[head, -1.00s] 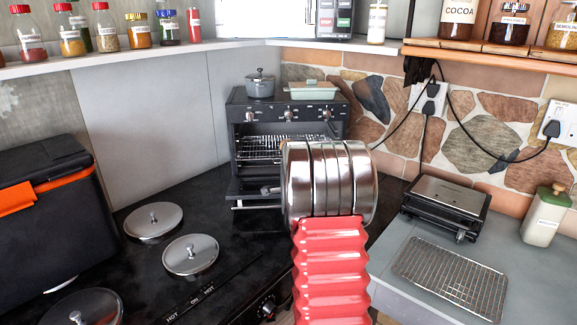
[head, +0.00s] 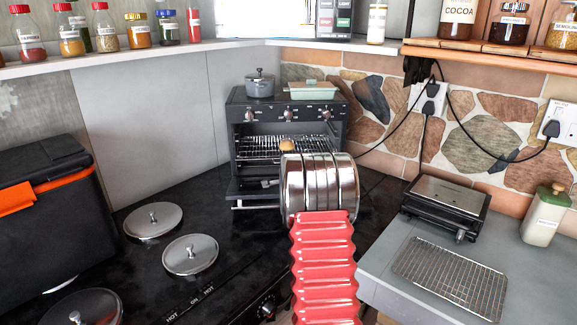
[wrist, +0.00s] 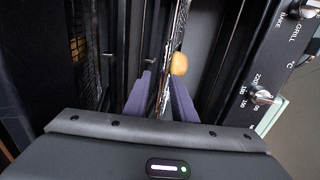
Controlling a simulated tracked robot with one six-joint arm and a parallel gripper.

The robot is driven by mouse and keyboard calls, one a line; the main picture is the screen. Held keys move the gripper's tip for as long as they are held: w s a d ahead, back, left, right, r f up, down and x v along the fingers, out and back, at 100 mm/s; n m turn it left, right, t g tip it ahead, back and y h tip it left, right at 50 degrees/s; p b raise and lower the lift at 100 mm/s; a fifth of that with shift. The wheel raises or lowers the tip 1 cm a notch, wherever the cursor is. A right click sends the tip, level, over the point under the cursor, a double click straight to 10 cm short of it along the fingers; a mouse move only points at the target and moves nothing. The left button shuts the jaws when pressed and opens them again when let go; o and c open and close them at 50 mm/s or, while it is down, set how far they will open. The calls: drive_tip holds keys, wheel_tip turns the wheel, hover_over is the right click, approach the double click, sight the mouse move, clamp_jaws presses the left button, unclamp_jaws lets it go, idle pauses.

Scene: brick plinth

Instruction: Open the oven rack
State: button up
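The small dark oven (head: 233,135) stands in the back corner with its door (head: 250,194) folded down. The wire oven rack (head: 258,147) is inside, with a golden-brown roll (head: 287,145) on it. In the wrist view the rack (wrist: 172,45) is seen nearly edge-on, with the roll (wrist: 180,63) against it. My gripper (wrist: 162,98) has its two purple fingers apart, one on each side of the rack's near edge. I cannot tell whether either finger touches the rack. My arm hides most of the gripper in the head view.
A grey pot (head: 260,84) and a pale green dish (head: 313,91) stand on the oven. Lidded hotplates (head: 190,255) are on the left counter. A toaster-like grill (head: 446,203) and a wire cooling rack (head: 452,276) are on the right.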

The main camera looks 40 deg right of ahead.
clamp_jaws()
drive_tip(key=shift+f, duration=0.2)
idle(1.1)
